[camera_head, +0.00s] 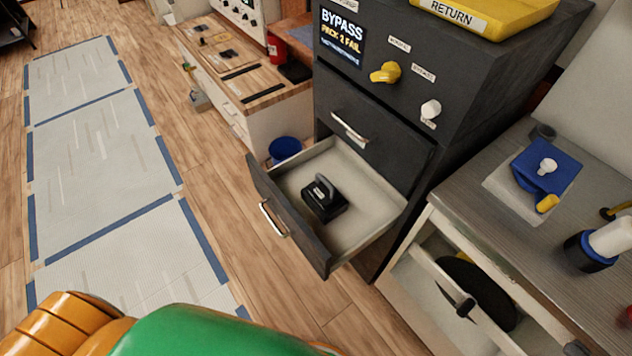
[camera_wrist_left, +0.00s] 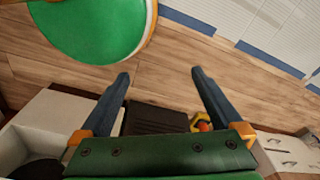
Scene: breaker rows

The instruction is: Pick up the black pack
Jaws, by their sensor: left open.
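The black pack (camera_head: 324,203) has an upright grey-black handle and sits in the open drawer (camera_head: 372,196) of the dark cabinet in the head view. No gripper touches it there. My left gripper (camera_wrist_left: 160,73) shows in the left wrist view, with its two dark fingers apart and nothing between the tips. The green and orange parts at the bottom of the head view are my own arm. My right gripper is not in view.
The dark cabinet (camera_head: 378,134) has a BYPASS screen (camera_head: 342,36), a yellow knob (camera_head: 386,73) and a yellow RETURN tray (camera_head: 488,12) on top. A blue bin (camera_head: 284,149) stands behind the drawer. A grey counter (camera_head: 478,178) stands right.

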